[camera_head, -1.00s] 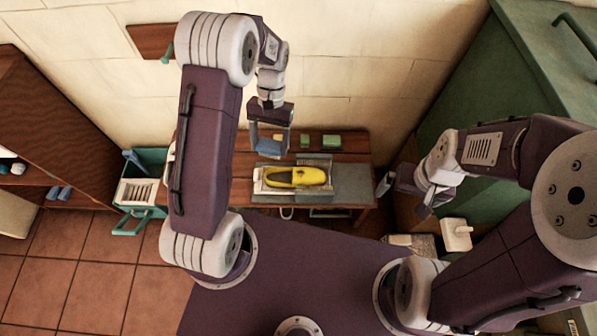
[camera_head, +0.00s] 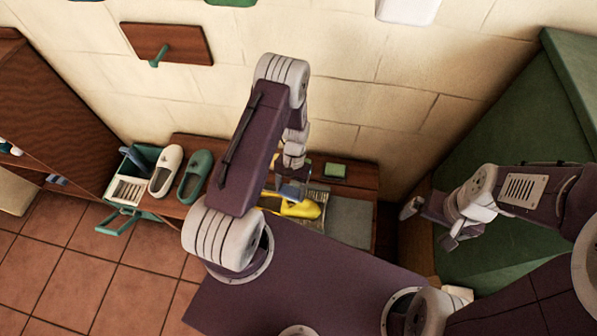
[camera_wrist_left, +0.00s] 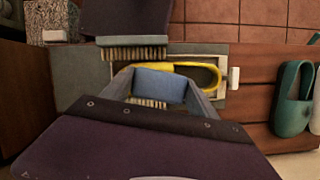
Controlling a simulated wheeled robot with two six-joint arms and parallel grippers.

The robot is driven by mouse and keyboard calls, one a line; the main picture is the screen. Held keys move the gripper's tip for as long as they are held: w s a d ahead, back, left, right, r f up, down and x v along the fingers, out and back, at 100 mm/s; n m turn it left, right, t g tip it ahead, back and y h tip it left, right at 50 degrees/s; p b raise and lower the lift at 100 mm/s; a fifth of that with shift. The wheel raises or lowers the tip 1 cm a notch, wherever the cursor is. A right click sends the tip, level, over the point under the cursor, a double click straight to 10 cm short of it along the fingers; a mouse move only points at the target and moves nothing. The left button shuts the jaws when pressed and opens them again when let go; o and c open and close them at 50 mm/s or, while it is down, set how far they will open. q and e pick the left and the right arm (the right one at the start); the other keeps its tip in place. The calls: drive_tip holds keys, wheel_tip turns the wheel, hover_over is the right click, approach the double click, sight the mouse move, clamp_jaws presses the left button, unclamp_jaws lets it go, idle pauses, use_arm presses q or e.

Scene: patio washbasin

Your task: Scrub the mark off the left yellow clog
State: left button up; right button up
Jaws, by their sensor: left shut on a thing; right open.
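The yellow clog (camera_head: 303,209) lies on the bench in the head view, partly hidden by my left arm. It also shows in the left wrist view (camera_wrist_left: 213,75), in a pale tray (camera_wrist_left: 228,97). My left gripper (camera_head: 292,187) is shut on a blue brush (camera_wrist_left: 160,84) with pale bristles underneath. The brush is over the clog's near side in the wrist view; I cannot tell whether the bristles touch it. No mark is discernible on the clog. My right gripper (camera_head: 430,224) is open and empty, right of the bench.
A fixed-looking bristle strip (camera_wrist_left: 135,53) stands beside the clog. A green block (camera_head: 335,170) sits at the bench's back. A white clog (camera_head: 166,170), a teal clog (camera_head: 195,177) and a teal crate (camera_head: 130,188) stand left. The grey mat (camera_head: 350,222) is clear at right.

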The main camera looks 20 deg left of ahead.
use_arm(q)
drive_tip(key=shift+s+a+f, duration=0.1)
drive_tip(key=shift+s+a, duration=0.05)
drive_tip(key=shift+s, duration=0.15)
drive_tip(key=shift+w+f+b, duration=0.15)
drive_tip(key=shift+f+b, duration=0.5)
drive_tip(key=shift+f, duration=0.1)
wheel_tip(320, 180, down, 3)
drive_tip(key=b, duration=0.3)
drive_tip(key=shift+f, duration=0.15)
use_arm(e)
wheel_tip(320, 180, down, 4)
drive_tip(key=shift+s+f, duration=0.15)
use_arm(q)
drive_tip(key=shift+f+b, duration=0.35)
drive_tip(key=shift+f, duration=0.15)
use_arm(e)
drive_tip(key=shift+f, duration=0.35)
